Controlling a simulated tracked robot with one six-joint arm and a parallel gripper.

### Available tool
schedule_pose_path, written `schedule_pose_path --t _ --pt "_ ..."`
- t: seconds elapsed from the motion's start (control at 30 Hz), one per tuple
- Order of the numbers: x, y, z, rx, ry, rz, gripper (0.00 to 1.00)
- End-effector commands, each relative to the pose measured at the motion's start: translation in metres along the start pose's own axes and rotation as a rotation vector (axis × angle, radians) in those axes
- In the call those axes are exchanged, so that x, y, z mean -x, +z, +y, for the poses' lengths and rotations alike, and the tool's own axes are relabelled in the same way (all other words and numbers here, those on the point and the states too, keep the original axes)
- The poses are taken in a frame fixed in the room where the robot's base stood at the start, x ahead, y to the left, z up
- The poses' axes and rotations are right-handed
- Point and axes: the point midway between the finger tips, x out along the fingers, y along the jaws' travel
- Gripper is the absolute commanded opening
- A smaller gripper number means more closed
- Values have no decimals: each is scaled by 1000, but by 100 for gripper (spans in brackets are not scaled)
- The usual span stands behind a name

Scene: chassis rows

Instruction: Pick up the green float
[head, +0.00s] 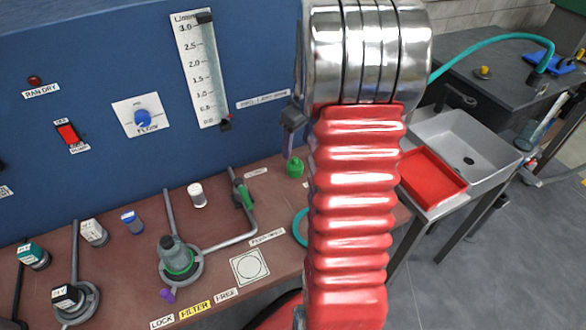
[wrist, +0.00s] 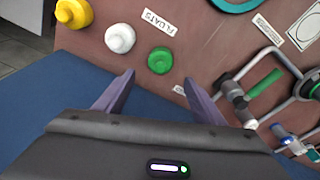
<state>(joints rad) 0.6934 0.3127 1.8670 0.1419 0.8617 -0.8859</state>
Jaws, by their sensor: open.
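The green float (head: 294,167) sits on the brown bench, left of my red-sleeved arm in the head view. In the wrist view, the green float (wrist: 160,60) is a round knob just beyond my gripper (wrist: 158,78), roughly centred between the two purple fingertips. The jaws are open and empty. In the head view, only part of my gripper shows beside the arm, just above the green float. The height gap between fingertips and float is hard to tell.
A white float (wrist: 120,38) and a yellow float (wrist: 73,13) stand in a row left of the green one in the wrist view. A blue panel (head: 90,100) rises behind the bench. A pipe with a green handle (head: 244,196) stands nearby. A sink (head: 465,145) is at right.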

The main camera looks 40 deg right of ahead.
Motion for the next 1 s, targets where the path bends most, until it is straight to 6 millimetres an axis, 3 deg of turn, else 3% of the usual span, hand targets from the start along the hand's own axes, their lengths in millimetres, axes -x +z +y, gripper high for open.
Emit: schedule_pose_path --t 0.2,0.67,1.0 --pt "-24 0 0 1 -1 -1 63" --pt "-31 0 -1 1 -1 -1 63" --pt "-72 1 -1 1 -1 -1 63"
